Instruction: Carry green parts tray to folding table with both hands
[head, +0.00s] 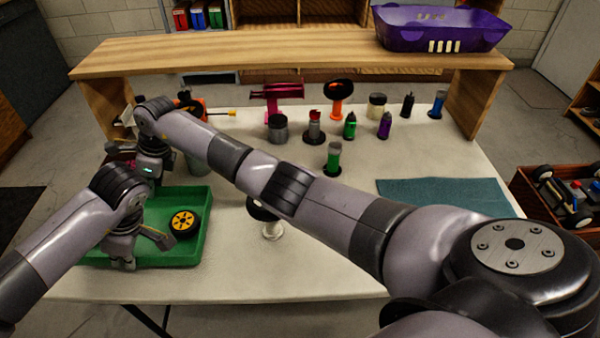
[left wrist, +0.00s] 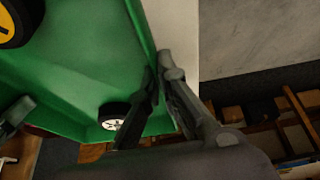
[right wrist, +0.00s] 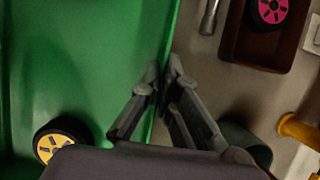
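The green parts tray (head: 196,248) is at the left end of the white folding table (head: 320,270). I cannot tell whether it rests on the table or is just above it. A black wheel with a yellow hub (head: 184,222) lies in it, and a white-hubbed wheel (left wrist: 113,116) shows in the left wrist view. My left gripper (left wrist: 162,75) has its fingers closed on the tray's near wall, one on each side. My right gripper (right wrist: 161,76) pinches the opposite, far wall the same way. My arms hide part of the tray in the head view.
A wooden shelf (head: 270,52) spans the back of the table, with a purple basket (head: 436,32) on it. Several bottles and tools stand beneath. A teal mat (head: 440,194) lies at right. A white-based item (head: 272,230) stands right of the tray. The front middle is clear.

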